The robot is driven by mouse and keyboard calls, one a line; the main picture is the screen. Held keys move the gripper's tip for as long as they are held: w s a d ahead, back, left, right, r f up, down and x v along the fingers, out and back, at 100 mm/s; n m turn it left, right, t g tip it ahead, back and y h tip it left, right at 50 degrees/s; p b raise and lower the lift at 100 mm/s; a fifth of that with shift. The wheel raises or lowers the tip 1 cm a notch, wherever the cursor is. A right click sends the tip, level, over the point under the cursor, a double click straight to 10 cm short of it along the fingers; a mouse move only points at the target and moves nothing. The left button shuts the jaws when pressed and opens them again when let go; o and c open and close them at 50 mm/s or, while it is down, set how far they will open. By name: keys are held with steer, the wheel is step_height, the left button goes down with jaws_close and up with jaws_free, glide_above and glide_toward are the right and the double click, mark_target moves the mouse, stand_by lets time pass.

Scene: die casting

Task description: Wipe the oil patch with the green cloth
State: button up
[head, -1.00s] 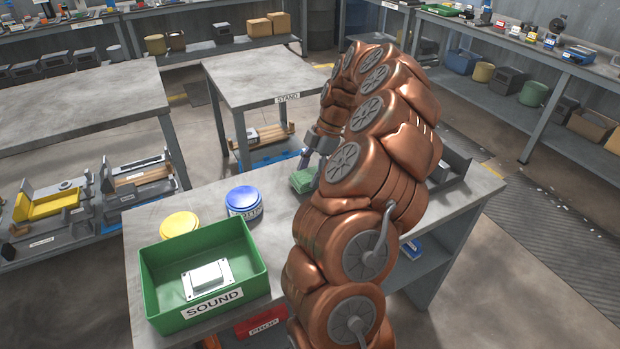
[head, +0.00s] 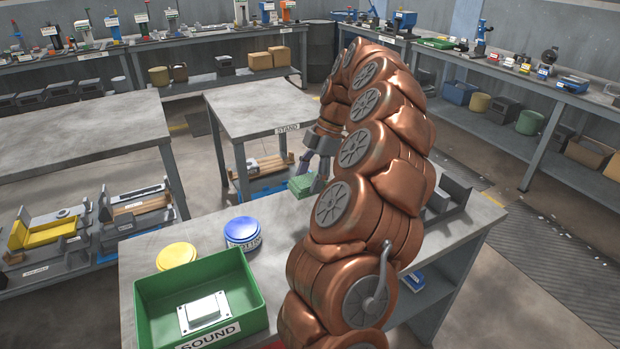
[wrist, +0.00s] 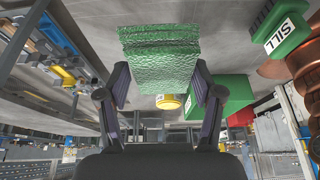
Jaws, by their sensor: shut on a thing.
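The green cloth (head: 300,186) is a thick folded pad at the far edge of the near workbench, and it fills the upper middle of the wrist view (wrist: 160,55). My gripper (head: 318,172) is shut on it, with one dark finger on each side of the pad in the wrist view (wrist: 160,78). The cloth looks held near or above bench height; I cannot tell whether it touches the surface. I cannot make out the oil patch in either view; my arm hides part of the bench.
A green bin (head: 240,290) labelled SOUND holds a pale part. A yellow lidded can (head: 176,256) and a blue one (head: 242,232) stand behind it. A grey tray (head: 455,195) sits right of my arm. The table labelled STAND (head: 270,105) is clear on top.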

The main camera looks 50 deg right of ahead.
steer(key=c, duration=0.4)
steer(key=shift+o, duration=0.2)
